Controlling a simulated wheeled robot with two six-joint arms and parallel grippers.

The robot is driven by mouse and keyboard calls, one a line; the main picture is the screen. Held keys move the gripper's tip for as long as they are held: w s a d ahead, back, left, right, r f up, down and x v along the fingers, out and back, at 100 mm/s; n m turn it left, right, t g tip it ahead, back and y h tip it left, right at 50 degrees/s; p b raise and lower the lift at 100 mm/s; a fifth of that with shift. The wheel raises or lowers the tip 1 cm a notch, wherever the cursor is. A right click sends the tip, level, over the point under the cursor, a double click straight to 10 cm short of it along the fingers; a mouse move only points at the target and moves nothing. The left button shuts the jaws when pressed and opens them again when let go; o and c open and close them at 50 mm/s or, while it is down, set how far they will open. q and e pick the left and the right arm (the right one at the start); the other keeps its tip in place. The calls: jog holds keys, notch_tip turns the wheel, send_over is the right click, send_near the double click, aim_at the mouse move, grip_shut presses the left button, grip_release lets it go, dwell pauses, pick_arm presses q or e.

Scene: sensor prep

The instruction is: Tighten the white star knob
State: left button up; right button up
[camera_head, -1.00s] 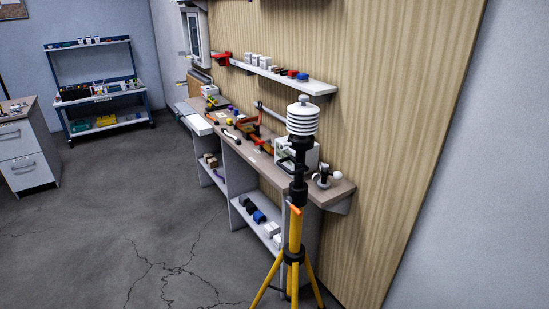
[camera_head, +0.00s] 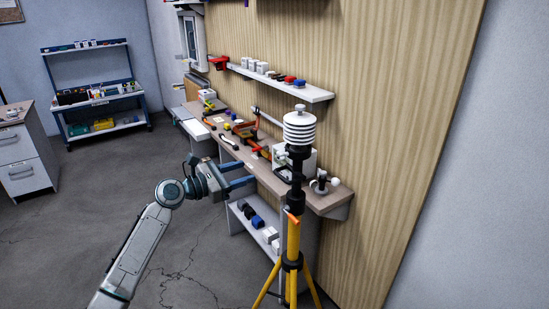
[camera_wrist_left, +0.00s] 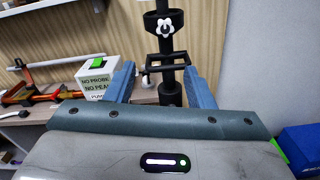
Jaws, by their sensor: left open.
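The white star knob (camera_wrist_left: 165,27) shows in the left wrist view on a black collar of the upright mast (camera_wrist_left: 168,85). It is near the top of that picture, above and beyond my fingertips. In the head view I cannot make the knob out. There the yellow tripod (camera_head: 293,240) carries the black mast and a white louvred sensor shield (camera_head: 299,128). My left gripper (camera_head: 252,174) is open and empty, left of the mast and apart from it. Its two blue fingers (camera_wrist_left: 158,78) stand either side of the mast's lower part in the wrist view. My right gripper is not in view.
A workbench (camera_head: 331,202) with tools runs along the panelled wall behind the tripod. A white box (camera_wrist_left: 98,80) with a green top is left of the mast in the wrist view. A shelf (camera_head: 280,84) hangs above. Open floor (camera_head: 110,185) lies to the left.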

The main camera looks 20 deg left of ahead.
aim_at(278, 157)
pick_arm(q)
jog(key=w+d+p, duration=0.1)
jog(key=w+d, duration=0.1)
jog(key=w+d+r+p, duration=0.1)
jog(key=w+d, duration=0.1)
jog(key=w+d+r+p, duration=0.1)
jog(key=w+d, duration=0.2)
jog(key=shift+p, duration=0.4)
jog(key=shift+w+d+f, duration=0.1)
jog(key=shift+w+d, duration=0.1)
jog(key=shift+w, duration=0.2)
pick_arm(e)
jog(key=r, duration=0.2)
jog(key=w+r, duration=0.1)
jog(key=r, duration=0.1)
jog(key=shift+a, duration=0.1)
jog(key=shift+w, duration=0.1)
pick_arm(q)
jog(key=c, duration=1)
